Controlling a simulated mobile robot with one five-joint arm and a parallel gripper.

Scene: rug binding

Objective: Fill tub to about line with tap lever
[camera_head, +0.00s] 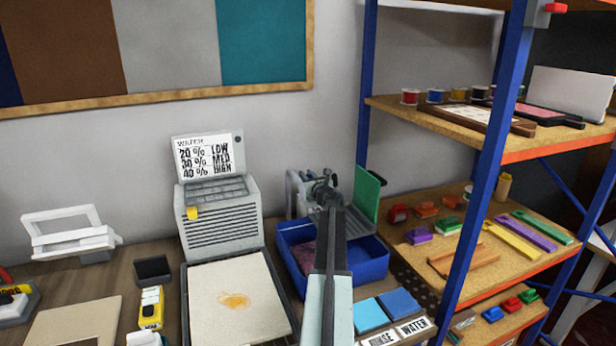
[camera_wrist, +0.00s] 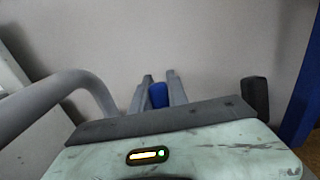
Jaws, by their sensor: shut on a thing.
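The blue tub (camera_head: 371,272) stands on the bench under the grey tap (camera_head: 296,190). A dull reddish patch shows inside it at the left; my arm hides its middle, and I cannot make out a fill line or water level. My gripper (camera_head: 325,182) is at the tap, above the tub's back edge. In the wrist view, my gripper (camera_wrist: 159,84) has its two grey fingers shut on the blue tap lever (camera_wrist: 158,96). The tap's curved grey pipe (camera_wrist: 65,85) is at the left there. I see no clear stream of water.
A grey machine (camera_head: 220,222) with a water sign (camera_head: 208,156) reading 20, 30 and 40 percent stands left of the tub. A tray with a stained cream sheet (camera_head: 240,292) lies in front. A green panel (camera_head: 367,193) and a blue shelf post (camera_head: 488,170) are close on the right.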

